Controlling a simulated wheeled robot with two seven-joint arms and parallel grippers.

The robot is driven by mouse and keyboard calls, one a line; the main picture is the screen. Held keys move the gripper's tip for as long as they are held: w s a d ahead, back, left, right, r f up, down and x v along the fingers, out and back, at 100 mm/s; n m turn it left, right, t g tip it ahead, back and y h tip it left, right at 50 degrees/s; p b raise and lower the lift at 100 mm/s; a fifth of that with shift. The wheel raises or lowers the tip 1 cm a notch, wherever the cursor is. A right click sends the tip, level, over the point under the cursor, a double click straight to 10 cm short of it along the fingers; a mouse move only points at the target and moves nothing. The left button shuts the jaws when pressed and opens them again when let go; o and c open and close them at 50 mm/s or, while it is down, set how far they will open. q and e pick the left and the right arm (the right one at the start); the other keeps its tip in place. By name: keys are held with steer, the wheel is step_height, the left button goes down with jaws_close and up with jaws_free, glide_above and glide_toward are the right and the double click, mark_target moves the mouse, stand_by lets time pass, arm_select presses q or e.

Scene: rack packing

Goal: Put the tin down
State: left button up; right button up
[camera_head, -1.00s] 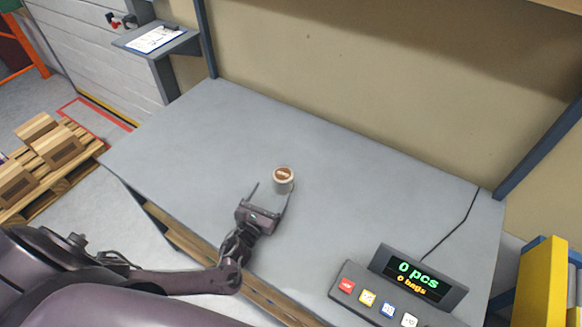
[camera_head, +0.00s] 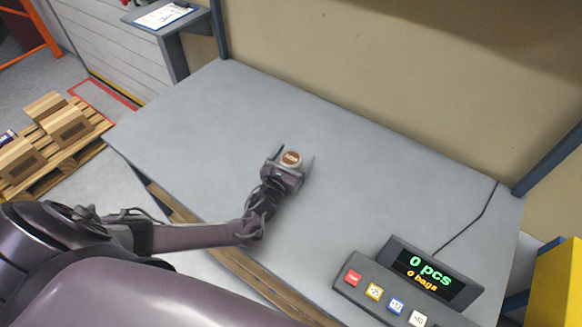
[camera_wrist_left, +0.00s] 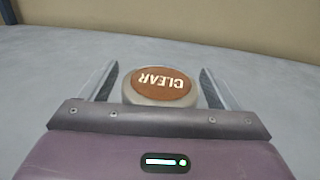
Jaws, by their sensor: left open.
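The tin (camera_head: 291,160) is a small round can with a pale side and a brown top. In the left wrist view the tin (camera_wrist_left: 161,86) shows the word "CLEAR" on its top, upside down. It stands upright on the grey table (camera_head: 205,115). My left gripper (camera_head: 294,154) is open around it, with one finger on each side. In the left wrist view the left gripper (camera_wrist_left: 160,84) has a visible gap between each finger and the tin. The tin's lower near side is hidden by the gripper body. My right gripper is out of view.
A counter box (camera_head: 424,275) with a display reading "0 pcs, 0 bags" and coloured buttons stands at the table's near right. Its cable runs to the back edge. A wall panel (camera_head: 370,75) rises behind. The rest of the tabletop is clear.

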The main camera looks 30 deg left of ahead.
mark_target(293, 154)
arm_select(q)
steer(key=c, duration=1.2)
steer(key=shift+r, duration=0.15)
step_height(293, 154, up, 20)
steer(key=s+d+r, duration=0.1)
steer(key=s+d, duration=0.7)
steer(key=s, duration=0.3)
steer(key=shift+s+d+r, duration=0.15)
steer(key=shift+s+d, duration=0.1)
